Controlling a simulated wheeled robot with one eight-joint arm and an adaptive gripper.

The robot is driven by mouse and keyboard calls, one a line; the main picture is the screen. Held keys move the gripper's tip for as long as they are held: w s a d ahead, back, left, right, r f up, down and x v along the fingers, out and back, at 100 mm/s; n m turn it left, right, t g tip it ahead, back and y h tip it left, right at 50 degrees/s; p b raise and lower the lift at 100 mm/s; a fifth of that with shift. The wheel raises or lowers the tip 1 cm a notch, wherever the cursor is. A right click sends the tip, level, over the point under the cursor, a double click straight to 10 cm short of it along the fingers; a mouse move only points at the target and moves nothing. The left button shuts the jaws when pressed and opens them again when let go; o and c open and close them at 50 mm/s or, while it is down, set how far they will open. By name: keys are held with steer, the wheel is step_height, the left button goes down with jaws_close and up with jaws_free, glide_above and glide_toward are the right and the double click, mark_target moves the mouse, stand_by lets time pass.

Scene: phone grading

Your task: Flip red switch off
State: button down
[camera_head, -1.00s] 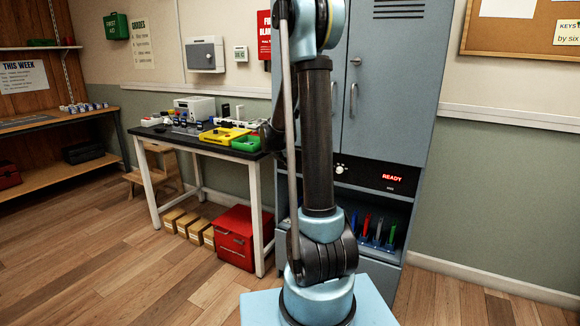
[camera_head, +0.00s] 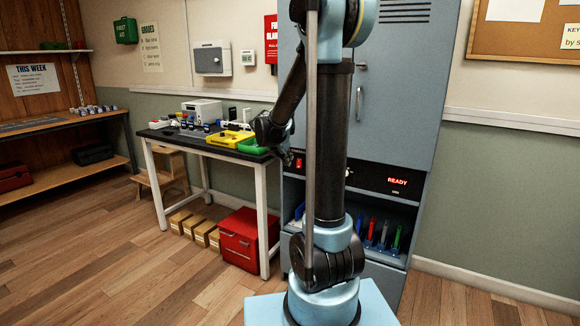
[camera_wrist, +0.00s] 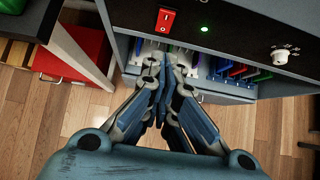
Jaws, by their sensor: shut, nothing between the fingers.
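The red switch (camera_wrist: 165,19) is a small red rocker on the black panel of the blue-grey cabinet, with a green light (camera_wrist: 204,28) to its right. It also shows in the head view (camera_head: 299,163), left of the READY display. My gripper (camera_wrist: 161,61) is shut and empty in the wrist view, its fingertips below the switch in the picture and apart from it. In the head view the gripper end is left of the arm, mostly dark and partly hidden. I cannot tell the rocker's position for sure.
A white knob (camera_wrist: 281,57) sits right of the switch. Several coloured items (camera_head: 382,232) stand in the open bay below the panel. A workbench (camera_head: 200,141) with a yellow tray (camera_head: 228,138) and a red drawer box (camera_head: 240,237) under it are at left. Floor in front is clear.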

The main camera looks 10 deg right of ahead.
mark_target(299, 164)
steer(key=shift+v, duration=2.15)
steer(key=shift+w+d+r, duration=0.1)
steer(key=shift+w+d, duration=0.05)
steer(key=shift+a+f+g+y, duration=0.4)
steer(key=shift+a+f, duration=0.05)
steer(key=shift+f, duration=0.05)
steer(key=shift+w+d+r+x, duration=0.25)
steer(key=shift+x, duration=1.9)
steer(key=shift+w+d+r+x, duration=0.25)
steer(key=shift+r+x, duration=0.05)
steer(key=shift+x, duration=1.8)
steer(key=shift+w+d+r+x, duration=0.25)
steer(key=shift+w+x, duration=0.05)
steer(key=shift+x, duration=1.85)
steer(key=shift+d, duration=0.1)
